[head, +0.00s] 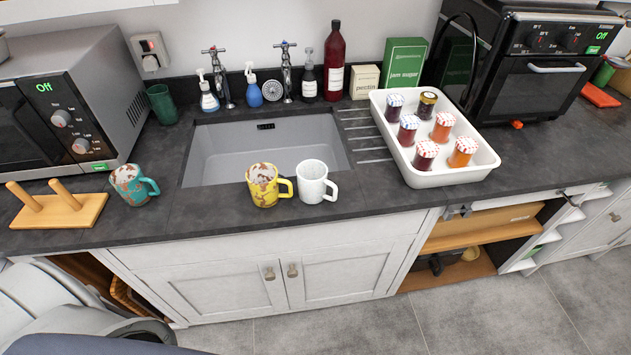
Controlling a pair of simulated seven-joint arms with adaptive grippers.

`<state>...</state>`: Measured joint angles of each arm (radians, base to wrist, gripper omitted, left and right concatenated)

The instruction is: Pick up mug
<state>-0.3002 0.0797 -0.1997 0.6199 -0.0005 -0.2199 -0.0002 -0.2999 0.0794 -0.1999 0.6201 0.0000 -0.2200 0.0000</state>
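Three mugs stand upright on the dark worktop. A teal mug with brown and white patches (128,186) is at the left, its handle pointing right. A yellow patterned mug (262,187) stands at the front edge of the sink, its handle to the right. A plain white mug (311,182) stands close beside it, its handle also to the right. The task does not say which mug is meant. Neither of my grippers can be made out in the head view, and no mug is held.
A wooden stand with two pegs (60,207) is left of the teal mug. Behind the mugs is the sink (215,150). A white tray (452,180) with several jars is at the right. A microwave (60,100) and an oven (530,80) flank the worktop. Worktop between teal and yellow mugs is clear.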

